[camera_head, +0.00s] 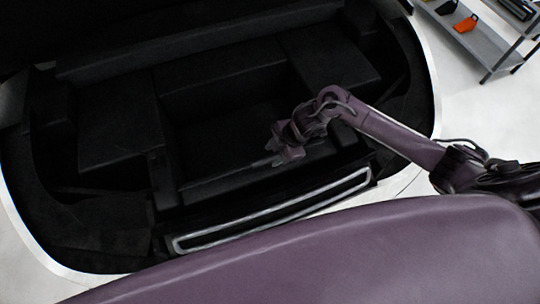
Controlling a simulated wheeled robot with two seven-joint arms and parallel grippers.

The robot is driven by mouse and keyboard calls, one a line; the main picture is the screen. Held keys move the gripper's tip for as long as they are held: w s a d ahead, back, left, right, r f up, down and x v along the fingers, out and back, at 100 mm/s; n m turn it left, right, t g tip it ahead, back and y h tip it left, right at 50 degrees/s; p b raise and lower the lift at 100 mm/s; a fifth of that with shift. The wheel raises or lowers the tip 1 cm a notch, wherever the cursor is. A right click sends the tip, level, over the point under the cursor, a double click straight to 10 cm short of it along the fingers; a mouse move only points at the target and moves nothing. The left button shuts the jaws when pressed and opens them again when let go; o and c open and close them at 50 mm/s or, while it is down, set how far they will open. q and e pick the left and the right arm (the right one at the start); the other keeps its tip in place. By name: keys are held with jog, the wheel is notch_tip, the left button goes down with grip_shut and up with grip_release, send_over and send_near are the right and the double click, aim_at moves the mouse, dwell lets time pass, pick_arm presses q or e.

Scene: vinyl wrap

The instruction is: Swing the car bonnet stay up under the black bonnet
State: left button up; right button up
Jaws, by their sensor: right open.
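My right gripper (272,154), on a purple arm from the right, hangs over the front of the car's open black bay. It is open. A thin grey edge shows by its fingertips. I cannot tell whether this is a fingertip or part of the bonnet stay, and I cannot make out the stay elsewhere against the black. The dark area at the top left looks like the raised black bonnet (80,22), but its edges are lost in shadow. My left gripper is out of view.
The black bay (110,135) has stepped box-like walls and a deep middle recess. A pale-framed slot (272,212) runs along its front. A grey shelf (470,38) with orange and black items stands at the top right. Pale floor lies around the car.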

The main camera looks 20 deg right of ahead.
aim_at(268, 159)
jog(key=shift+x, duration=1.85)
jog(key=shift+r, duration=0.1)
grip_shut()
